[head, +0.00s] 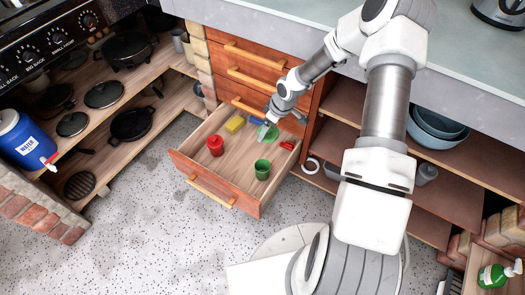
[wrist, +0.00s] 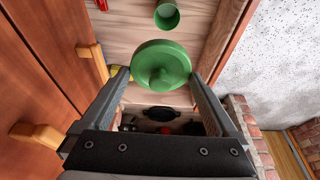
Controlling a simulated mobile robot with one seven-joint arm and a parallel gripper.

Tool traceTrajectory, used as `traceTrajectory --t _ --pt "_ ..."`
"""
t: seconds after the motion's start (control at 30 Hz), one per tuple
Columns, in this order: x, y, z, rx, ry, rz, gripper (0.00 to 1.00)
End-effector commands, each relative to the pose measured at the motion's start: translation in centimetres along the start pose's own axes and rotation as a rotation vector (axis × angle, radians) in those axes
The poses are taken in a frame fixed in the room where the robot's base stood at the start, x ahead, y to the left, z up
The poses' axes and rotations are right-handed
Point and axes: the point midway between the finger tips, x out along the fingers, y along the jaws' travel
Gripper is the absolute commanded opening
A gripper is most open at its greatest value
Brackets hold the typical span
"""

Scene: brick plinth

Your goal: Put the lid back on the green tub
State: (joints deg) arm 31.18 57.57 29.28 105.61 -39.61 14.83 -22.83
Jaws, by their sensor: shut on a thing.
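The green lid (wrist: 160,66) is round with a knob in its middle. My gripper (head: 270,122) is shut on it, with a finger at each side of its rim in the wrist view. The lid also shows in the head view (head: 268,133), below the gripper over the open drawer. The green tub (head: 262,169) stands upright and open-topped in the drawer's front right part, apart from the lid. It also shows in the wrist view (wrist: 167,15), beyond the lid at the top edge.
The open drawer (head: 215,190) also holds a red cup (head: 215,146), a yellow block (head: 235,124), a blue item (head: 256,121) and a red item (head: 287,145). Closed drawer fronts (head: 245,72) rise behind it. Shelves with pans stand left. The drawer floor between cup and tub is bare.

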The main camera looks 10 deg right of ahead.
Motion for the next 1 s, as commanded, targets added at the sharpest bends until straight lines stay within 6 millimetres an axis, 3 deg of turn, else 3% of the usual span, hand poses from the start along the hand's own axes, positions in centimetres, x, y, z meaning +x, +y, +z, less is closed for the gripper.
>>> traceTrajectory --t 0.3,0.5,1.0 --pt "8.0 -0.5 1.5 -0.183 0.001 -0.062 0.43" --pt "11.7 -1.0 2.2 -0.264 0.000 -0.085 0.43" --pt "14.5 -1.3 2.9 -0.304 -0.001 -0.095 0.43"
